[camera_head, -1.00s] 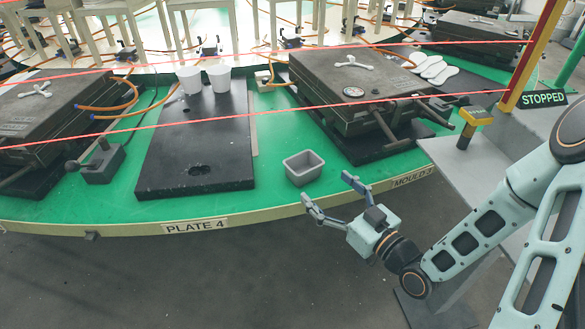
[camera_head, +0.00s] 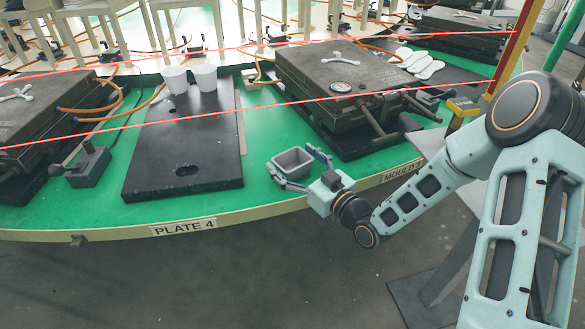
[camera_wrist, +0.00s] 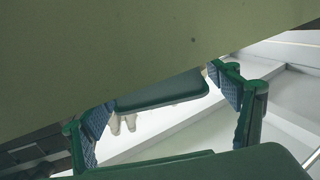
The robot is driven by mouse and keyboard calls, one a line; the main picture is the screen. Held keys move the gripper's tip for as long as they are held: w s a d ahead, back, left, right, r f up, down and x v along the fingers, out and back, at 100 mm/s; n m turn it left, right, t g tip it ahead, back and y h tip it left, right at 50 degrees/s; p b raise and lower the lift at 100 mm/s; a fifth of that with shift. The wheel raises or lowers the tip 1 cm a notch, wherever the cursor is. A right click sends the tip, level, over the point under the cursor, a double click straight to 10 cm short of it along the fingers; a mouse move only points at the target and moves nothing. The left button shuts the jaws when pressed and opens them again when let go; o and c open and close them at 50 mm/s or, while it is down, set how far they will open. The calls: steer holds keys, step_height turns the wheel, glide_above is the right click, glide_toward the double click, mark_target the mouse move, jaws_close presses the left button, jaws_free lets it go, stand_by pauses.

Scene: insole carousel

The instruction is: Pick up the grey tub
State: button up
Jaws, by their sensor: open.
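The grey tub (camera_head: 293,162) is a small open rectangular tub standing upright on the green carousel top near its front edge, right of the black plate. In the head view my gripper (camera_head: 291,159) is open at the tub, one finger at its left side and the other at its right. In the wrist view a dark grey-green shape with rounded corners, probably the tub (camera_wrist: 160,92), shows between the two spread fingers. I cannot tell whether the fingers touch it.
The black plate (camera_head: 185,150) carries two white cups (camera_head: 204,78) at its back. A dark mould (camera_head: 340,80) stands close behind the tub to the right.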

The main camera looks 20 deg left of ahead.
steer(key=shift+c, duration=0.5)
steer(key=c, duration=1.1)
steer(key=shift+r, duration=0.1)
steer(key=shift+c, duration=0.2)
steer(key=shift+r, duration=0.2)
steer(key=r, duration=0.1)
steer(key=r+p, duration=0.1)
steer(key=r, duration=0.1)
steer(key=shift+s+d+r, duration=0.15)
steer(key=shift+d+r, duration=0.15)
steer(key=shift+d, duration=0.05)
steer(key=s+d+r+p, duration=0.6)
steer(key=d+r, duration=0.3)
steer(key=d, duration=0.2)
steer(key=shift+s, duration=0.8)
